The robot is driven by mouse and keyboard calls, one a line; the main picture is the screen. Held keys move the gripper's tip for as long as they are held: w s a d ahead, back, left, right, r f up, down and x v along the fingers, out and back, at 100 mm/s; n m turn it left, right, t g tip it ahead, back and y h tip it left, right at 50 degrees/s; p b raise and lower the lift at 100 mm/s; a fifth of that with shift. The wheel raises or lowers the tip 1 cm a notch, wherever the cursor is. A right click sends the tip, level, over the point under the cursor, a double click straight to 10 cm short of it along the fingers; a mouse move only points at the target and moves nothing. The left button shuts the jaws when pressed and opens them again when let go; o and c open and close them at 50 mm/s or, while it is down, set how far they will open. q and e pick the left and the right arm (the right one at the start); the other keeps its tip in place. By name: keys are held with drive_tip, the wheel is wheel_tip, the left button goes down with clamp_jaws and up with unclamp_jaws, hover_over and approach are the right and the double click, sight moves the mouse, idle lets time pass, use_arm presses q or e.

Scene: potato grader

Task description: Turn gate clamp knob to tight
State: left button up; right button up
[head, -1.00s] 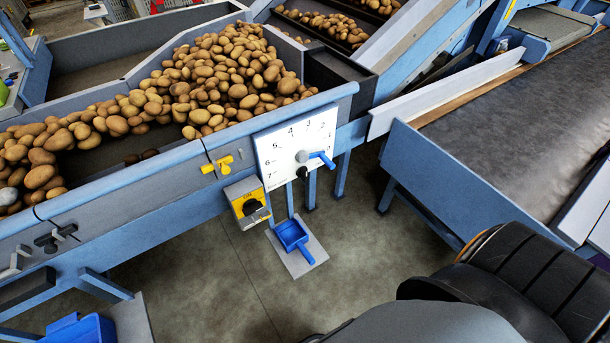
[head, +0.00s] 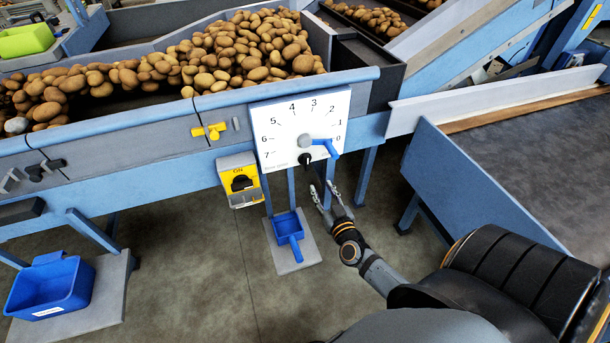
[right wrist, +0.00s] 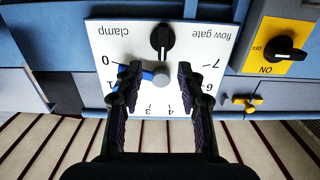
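The black clamp knob (head: 304,159) sits at the lower edge of a white dial plate (head: 275,116) numbered 0 to 7. In the right wrist view the knob (right wrist: 162,38) appears upside down between the printed words "flow gate" and "clamp". A white mark shows on its grip. Above it in the head view is the grey hub (head: 305,141) with a blue lever (head: 328,148) pointing right, near 0. My right gripper (head: 324,188) is open and empty, just below the knob and apart from it. Its fingers (right wrist: 160,78) frame the hub in the wrist view. My left gripper is out of view.
A yellow switch box (head: 241,190) marked ON is left of the plate, with a yellow valve handle (head: 210,131) above. A blue scoop (head: 288,228) lies below. A conveyor (head: 520,160) is right. A blue bin (head: 48,285) stands lower left.

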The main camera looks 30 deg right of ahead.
sight(308, 161)
drive_tip(key=x, duration=0.3)
drive_tip(key=r+x, duration=0.1)
drive_tip(key=x, duration=0.2)
drive_tip(key=b+x, duration=0.1)
drive_tip(key=x, duration=0.3)
drive_tip(key=shift+w+a+r, duration=0.1)
drive_tip(key=shift+a+r, duration=0.2)
drive_tip(key=shift+r, duration=0.1)
drive_tip(key=shift+w+d, duration=0.15)
drive_tip(key=shift+w, duration=0.3)
drive_tip(key=shift+c, duration=0.3)
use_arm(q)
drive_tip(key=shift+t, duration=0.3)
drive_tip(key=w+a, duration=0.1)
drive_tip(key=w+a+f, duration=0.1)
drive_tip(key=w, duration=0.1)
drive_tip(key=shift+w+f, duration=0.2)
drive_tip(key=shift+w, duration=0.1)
use_arm(e)
clamp_jaws()
